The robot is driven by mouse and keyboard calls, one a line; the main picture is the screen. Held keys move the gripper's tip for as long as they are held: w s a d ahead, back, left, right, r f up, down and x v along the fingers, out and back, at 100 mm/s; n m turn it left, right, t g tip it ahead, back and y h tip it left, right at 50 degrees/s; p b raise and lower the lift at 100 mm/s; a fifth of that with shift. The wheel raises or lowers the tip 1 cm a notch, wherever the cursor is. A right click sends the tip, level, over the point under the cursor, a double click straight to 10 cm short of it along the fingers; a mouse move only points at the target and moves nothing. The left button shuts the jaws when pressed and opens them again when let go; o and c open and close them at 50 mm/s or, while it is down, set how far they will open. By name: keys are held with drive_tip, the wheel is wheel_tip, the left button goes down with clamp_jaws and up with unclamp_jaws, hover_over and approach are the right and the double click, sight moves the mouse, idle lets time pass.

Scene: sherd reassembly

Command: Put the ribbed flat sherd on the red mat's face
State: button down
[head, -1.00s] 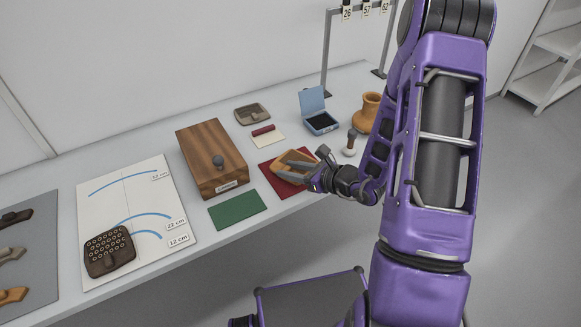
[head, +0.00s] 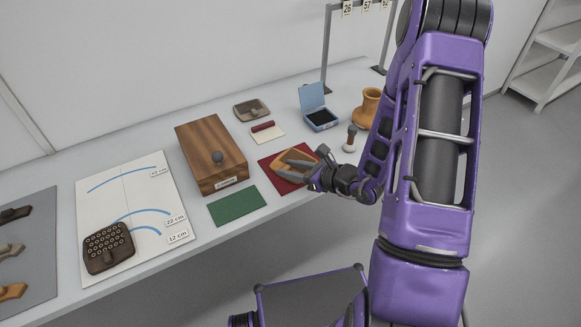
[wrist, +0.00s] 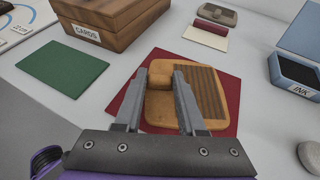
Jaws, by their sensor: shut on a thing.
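The ribbed flat sherd (wrist: 207,94) is orange-brown with a darker ribbed band on its right side and a raised block at its left. It also shows in the head view (head: 296,157). My gripper (wrist: 163,85) is shut on the sherd's raised block, one finger on each side. The sherd is over the red mat (wrist: 226,126), within its outline; I cannot tell whether its underside touches the mat. The mat (head: 276,176) also shows in the head view, partly covered by the sherd and fingers.
A green mat (head: 237,206) lies to the left. A dark perforated sherd (head: 108,248) lies on the white chart (head: 125,196).

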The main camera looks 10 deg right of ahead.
drive_tip(key=shift+c, duration=2.1)
unclamp_jaws()
drive_tip(key=p+v, duration=0.2)
drive_tip(key=v, duration=1.5)
drive_tip(key=shift+s+d, duration=0.2)
